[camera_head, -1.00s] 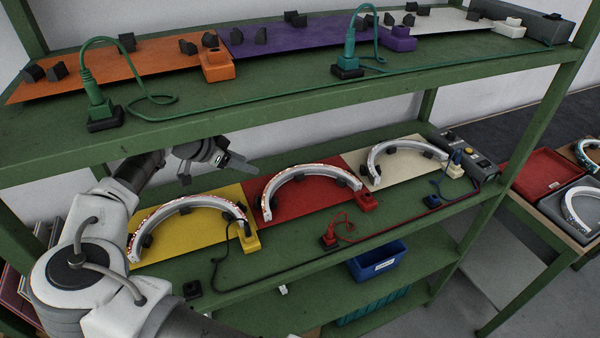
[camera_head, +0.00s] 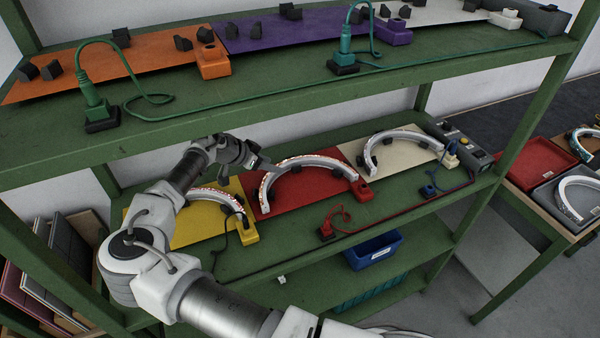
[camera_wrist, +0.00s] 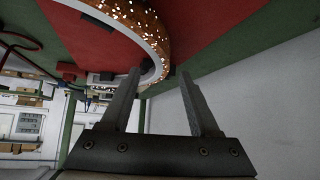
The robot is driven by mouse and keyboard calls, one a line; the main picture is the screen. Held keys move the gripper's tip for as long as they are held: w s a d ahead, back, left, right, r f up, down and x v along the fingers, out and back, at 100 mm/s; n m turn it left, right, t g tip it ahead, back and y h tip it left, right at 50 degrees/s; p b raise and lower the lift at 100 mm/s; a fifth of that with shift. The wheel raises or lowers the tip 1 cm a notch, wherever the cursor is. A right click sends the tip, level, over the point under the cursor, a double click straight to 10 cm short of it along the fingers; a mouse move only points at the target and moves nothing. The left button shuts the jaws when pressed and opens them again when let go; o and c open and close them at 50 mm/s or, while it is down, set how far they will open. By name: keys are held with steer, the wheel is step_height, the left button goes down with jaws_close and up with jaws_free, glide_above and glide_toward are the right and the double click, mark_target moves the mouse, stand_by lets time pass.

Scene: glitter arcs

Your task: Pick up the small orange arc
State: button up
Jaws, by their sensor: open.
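An arc with orange, white-flecked glitter and a white rim (camera_wrist: 158,32) stands on a red board (camera_wrist: 85,38) in the wrist view. In the head view a glittered arc (camera_head: 308,162) stands on the red board (camera_head: 290,190). My gripper (camera_head: 268,165) is at the left end of this arc, above the shelf. In the wrist view my gripper (camera_wrist: 161,73) is open, with its two fingertips close to the arc's end. The left finger overlaps the arc's inner side in the picture; the right finger is outside it. Contact cannot be told.
A yellow board (camera_head: 190,232) carries another glittered arc (camera_head: 222,196), partly behind my arm. A cream board (camera_head: 375,175) carries a third arc (camera_head: 402,137). The upper green shelf (camera_head: 200,110) hangs over my gripper. Cables with plugs (camera_head: 327,231) lie along the front.

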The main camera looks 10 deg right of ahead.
mark_target(279, 165)
steer(key=shift+w+p+x, duration=0.1)
steer(key=shift+p+x, duration=0.25)
steer(key=shift+x, duration=0.9)
steer(key=shift+w+p+x, duration=0.15)
steer(key=shift+p+x, duration=0.15)
steer(key=shift+x, duration=0.95)
steer(key=shift+r, duration=0.1)
jaws_close()
